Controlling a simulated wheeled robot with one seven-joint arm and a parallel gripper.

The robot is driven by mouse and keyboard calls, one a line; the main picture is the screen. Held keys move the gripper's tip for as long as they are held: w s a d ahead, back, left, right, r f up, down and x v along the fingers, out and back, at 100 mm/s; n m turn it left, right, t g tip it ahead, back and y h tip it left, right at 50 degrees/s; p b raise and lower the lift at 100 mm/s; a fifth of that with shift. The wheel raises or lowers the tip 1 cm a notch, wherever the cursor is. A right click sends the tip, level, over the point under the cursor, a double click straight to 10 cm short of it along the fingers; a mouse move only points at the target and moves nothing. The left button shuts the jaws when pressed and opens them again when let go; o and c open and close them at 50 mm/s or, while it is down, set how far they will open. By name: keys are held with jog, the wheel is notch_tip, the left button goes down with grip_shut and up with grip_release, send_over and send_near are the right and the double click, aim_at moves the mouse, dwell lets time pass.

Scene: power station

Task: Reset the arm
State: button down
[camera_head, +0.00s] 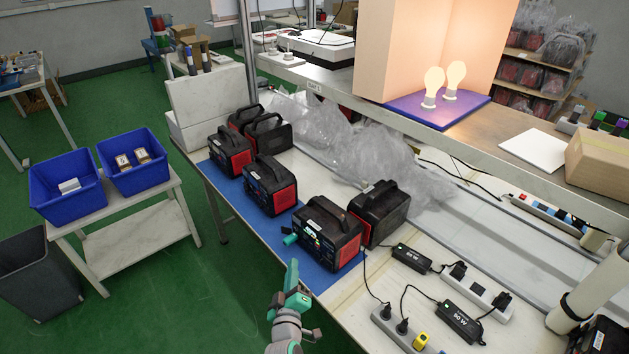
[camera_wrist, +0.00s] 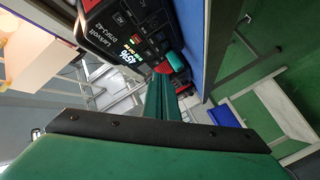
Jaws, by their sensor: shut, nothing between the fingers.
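My gripper (camera_head: 293,270) is at the bottom centre of the head view, at the table's front edge. Its teal fingers are shut and empty. In the wrist view the closed fingers (camera_wrist: 161,98) point towards a black and red power station (camera_wrist: 118,28) with a lit display. That power station (camera_head: 328,236) stands on the blue mat in the head view. A small teal piece (camera_head: 290,239) is at its front left side, apart from my fingers; it also shows in the wrist view (camera_wrist: 176,61). My arm is partly cut off by the bottom edge.
Several more power stations (camera_head: 270,186) stand on the table, with plastic wrap (camera_head: 385,165) behind. Chargers (camera_head: 411,258) and power strips (camera_head: 477,292) lie at right. A white side table (camera_head: 130,235) with blue bins (camera_head: 66,187) is at left. Green floor lies between.

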jog(key=s+f+m+g+y, duration=0.1)
jog(key=s+f+m, duration=0.15)
jog(key=s, duration=0.95)
jog(key=s+f+m+y, duration=0.1)
jog(key=s+f, duration=0.3)
jog(key=s, duration=0.8)
jog(key=s+r+m, duration=0.2)
jog(key=s+r, duration=0.2)
jog(key=s, duration=0.6)
jog(key=s+d+r+m, duration=0.1)
jog(key=s+r+m, duration=0.2)
jog(key=s, duration=0.8)
jog(key=shift+d+r+g, duration=0.3)
jog(key=shift+r+g, duration=0.1)
jog(key=shift+r, duration=0.35)
